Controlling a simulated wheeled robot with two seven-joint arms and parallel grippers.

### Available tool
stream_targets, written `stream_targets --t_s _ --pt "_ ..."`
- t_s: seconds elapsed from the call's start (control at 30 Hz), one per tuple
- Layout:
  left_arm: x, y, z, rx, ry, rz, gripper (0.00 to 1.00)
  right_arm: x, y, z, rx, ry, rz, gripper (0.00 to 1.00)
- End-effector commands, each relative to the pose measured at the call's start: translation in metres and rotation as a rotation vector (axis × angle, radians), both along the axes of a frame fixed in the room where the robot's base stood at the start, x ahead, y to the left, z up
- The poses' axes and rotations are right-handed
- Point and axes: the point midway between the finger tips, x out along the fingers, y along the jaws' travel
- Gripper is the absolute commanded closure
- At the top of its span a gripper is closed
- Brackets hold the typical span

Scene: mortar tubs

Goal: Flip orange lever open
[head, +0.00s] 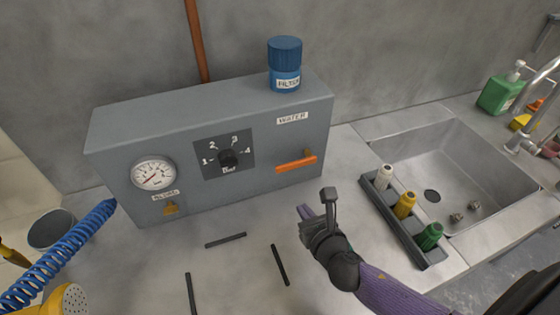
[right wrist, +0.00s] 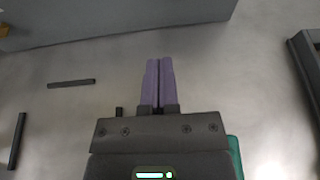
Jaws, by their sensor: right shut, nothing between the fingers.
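The orange lever (head: 296,163) is on the front face of the grey box (head: 120,128), at its right side under the WATER label (head: 292,118). It lies nearly level, tilted slightly up to the right, with a brass-coloured fitting (head: 307,153) above its right end. My right gripper (head: 305,212) is below and slightly right of the lever, over the counter, apart from it. Its purple fingers are together and empty in the right wrist view (right wrist: 160,82). The lever does not show in the right wrist view. My left gripper does not show.
The box also carries a gauge (head: 153,173), a black dial (head: 228,158) and a blue filter (head: 284,65) on top. Several dark bars (head: 225,240) lie on the counter. A rack (head: 392,217) with bottles stands right of my gripper, beside the sink (head: 470,165). A blue coiled hose (head: 60,255) is at left.

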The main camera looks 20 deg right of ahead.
Motion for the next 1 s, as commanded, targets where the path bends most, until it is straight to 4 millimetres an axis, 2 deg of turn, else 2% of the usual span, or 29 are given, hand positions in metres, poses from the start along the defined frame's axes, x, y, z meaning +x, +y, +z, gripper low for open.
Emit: stream_targets --t_s 0.23,0.37,0.47,0.83,0.9,1.0 --pt "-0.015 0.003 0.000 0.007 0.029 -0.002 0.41 0.000 0.000 0.000 -0.005 0.000 0.003 1.00" --pt "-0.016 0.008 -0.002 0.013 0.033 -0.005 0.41 0.006 -0.001 -0.003 -0.004 -0.001 0.000 1.00" --pt "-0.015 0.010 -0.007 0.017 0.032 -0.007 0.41 0.021 -0.002 -0.009 -0.004 -0.002 -0.001 1.00" --pt "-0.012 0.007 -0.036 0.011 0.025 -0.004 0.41 0.096 -0.005 -0.038 -0.001 0.000 -0.002 1.00" --pt "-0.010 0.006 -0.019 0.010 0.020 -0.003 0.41 0.095 -0.006 -0.015 -0.002 -0.002 0.001 1.00" --pt "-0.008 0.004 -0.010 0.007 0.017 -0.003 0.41 0.095 -0.006 -0.001 -0.001 -0.002 -0.001 1.00"
